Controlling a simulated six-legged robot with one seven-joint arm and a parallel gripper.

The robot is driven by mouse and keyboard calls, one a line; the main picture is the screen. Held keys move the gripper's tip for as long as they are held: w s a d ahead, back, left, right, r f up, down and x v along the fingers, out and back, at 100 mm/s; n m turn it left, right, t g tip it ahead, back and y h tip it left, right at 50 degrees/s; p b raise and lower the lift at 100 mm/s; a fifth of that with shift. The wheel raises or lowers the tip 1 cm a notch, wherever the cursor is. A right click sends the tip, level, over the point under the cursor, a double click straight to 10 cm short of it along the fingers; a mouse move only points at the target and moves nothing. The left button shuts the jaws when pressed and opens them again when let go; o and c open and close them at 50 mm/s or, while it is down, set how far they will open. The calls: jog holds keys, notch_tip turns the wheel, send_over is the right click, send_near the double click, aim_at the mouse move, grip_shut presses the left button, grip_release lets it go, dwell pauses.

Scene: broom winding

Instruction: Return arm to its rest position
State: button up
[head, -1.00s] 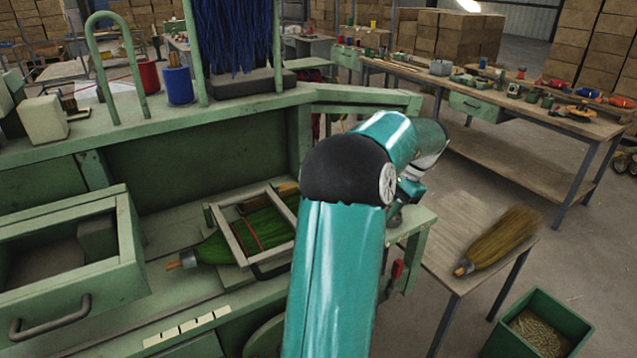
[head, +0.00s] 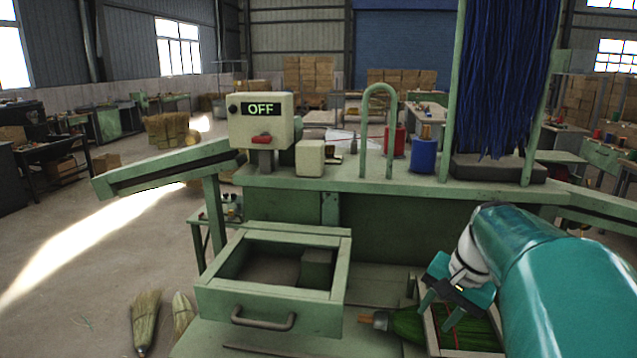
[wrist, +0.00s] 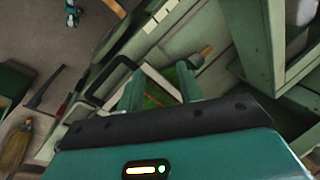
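My gripper (head: 438,312) hangs at the lower right of the head view, fingers pointing down above the clamp frame. Its two fingers stand apart with nothing held between them in the wrist view (wrist: 160,76). Below it, a green broom (head: 408,326) lies in a pale rectangular clamp frame (head: 432,340) on the green machine. The broom's wooden handle end points left. In the wrist view, some green bristles (wrist: 157,97) show below and between the fingers. My teal arm covers part of the clamp frame in the head view.
An open green drawer (head: 270,304) juts out left of the broom. A control box (head: 262,122) reads OFF. Blue bristles (head: 508,80) hang between posts at the back right. Loose brooms (head: 145,315) are at the lower left. A straw broom (wrist: 16,146) shows at the wrist view's left.

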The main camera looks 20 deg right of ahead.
jog(key=s+a+f+n+t, duration=0.1)
jog(key=a+n, duration=0.5)
jog(key=a, duration=0.7)
jog(key=s+a+f+n+t+h, duration=0.1)
jog(key=a+n, duration=0.5)
jog(key=a, duration=0.7)
jog(key=shift+s+a+t, duration=0.2)
jog(key=shift+s+t, duration=0.1)
jog(key=shift+s, duration=0.5)
jog(key=shift+d, duration=0.15)
